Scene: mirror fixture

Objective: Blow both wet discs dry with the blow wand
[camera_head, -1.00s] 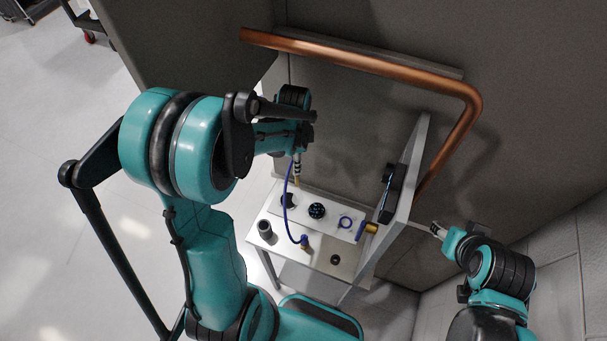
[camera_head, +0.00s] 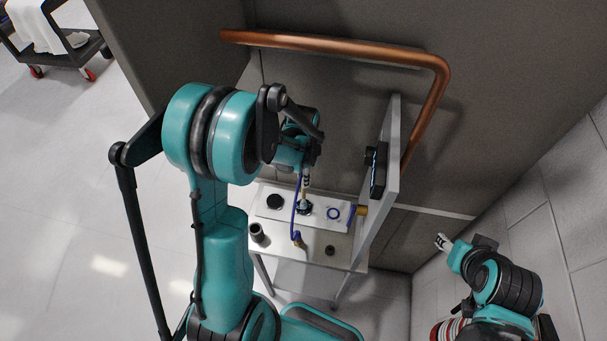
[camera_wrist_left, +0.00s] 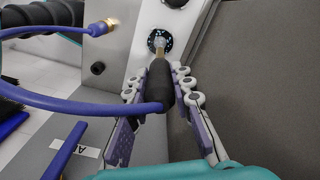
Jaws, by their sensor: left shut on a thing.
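My left gripper (camera_head: 306,182) is shut on the blow wand (camera_wrist_left: 158,82), which has a black grip, a brass nozzle and a blue hose. In the left wrist view the nozzle points at a dark disc with pale blue droplets (camera_wrist_left: 153,42), overlapping it in the picture; I cannot tell the gap. In the head view this middle disc (camera_head: 304,212) is partly hidden by the wand. A plain black disc (camera_head: 274,202) lies left of it on the white plate and shows no droplets. My right gripper (camera_head: 443,240) is off to the right, away from the discs, its jaws too small to read.
The white plate lies on a small table (camera_head: 315,248). An upright panel (camera_head: 391,150) bounds the right side. A copper pipe (camera_head: 340,47) runs behind.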

